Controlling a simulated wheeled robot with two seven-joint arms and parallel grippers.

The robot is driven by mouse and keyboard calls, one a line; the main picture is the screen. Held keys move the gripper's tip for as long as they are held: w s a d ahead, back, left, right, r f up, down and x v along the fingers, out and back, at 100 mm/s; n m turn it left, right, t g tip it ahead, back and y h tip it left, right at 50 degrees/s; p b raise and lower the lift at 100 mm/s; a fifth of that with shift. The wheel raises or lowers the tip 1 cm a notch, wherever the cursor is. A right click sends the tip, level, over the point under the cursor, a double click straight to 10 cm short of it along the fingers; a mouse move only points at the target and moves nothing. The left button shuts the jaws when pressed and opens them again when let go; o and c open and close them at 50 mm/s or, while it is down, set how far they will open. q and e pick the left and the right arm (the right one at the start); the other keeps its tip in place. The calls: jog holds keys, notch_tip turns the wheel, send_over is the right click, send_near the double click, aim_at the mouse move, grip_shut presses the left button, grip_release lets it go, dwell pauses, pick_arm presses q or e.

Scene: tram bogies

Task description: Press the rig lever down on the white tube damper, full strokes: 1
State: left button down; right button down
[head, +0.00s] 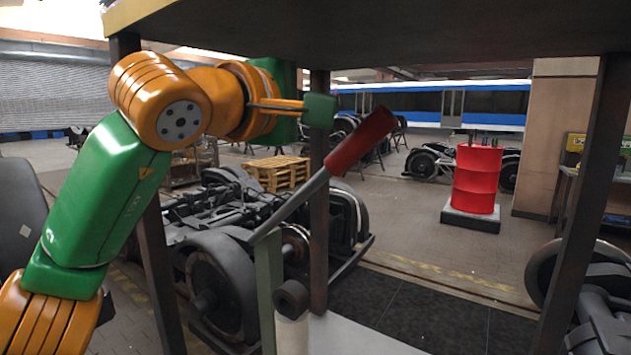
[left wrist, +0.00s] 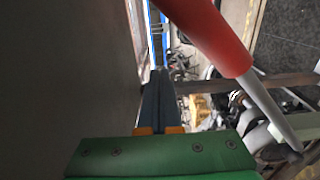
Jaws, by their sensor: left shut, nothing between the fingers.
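The rig lever has a red handle (head: 360,140) and a grey rod that slants up to the right from a greenish post (head: 268,290). The white tube damper (head: 292,336) shows only in part at the bottom, below a dark cylindrical piece. My left gripper (head: 320,110) is shut and empty, to the left of the handle's upper end. In the left wrist view the shut fingers (left wrist: 160,92) point away from the camera, and the red handle (left wrist: 212,38) passes to their right. A gap shows there; depth between them is hard to judge. My right gripper is not in view.
A dark overhead panel (head: 400,35) and upright posts (head: 319,220) frame the rig close around my left arm. A pale bench surface (head: 360,338) lies below. Bogies (head: 225,270), pallets (head: 278,172) and a red drum (head: 477,180) stand beyond.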

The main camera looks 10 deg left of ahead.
aim_at(358, 148)
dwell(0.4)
pick_arm(q)
jog(key=shift+s+d+f+b, duration=0.15)
jog(key=shift+d+f+b, duration=0.3)
jog(key=shift+b, duration=0.05)
jog(key=shift+s+d+f+b, duration=0.2)
jog(key=shift+d+f+b, duration=0.2)
jog(key=shift+d, duration=0.15)
jog(key=shift+s+d+f+b, duration=0.15)
jog(key=shift+d+f+b, duration=0.2)
jog(key=shift+d, duration=0.15)
jog(key=shift+s+d+f+b, duration=0.25)
jog(key=shift+d+f+b, duration=0.3)
jog(key=shift+f+b, duration=0.1)
jog(key=shift+s+d+f+b, duration=0.2)
jog(key=shift+d+f+b, duration=0.35)
jog(key=shift+f+b, duration=0.1)
jog(key=shift+d, duration=0.15)
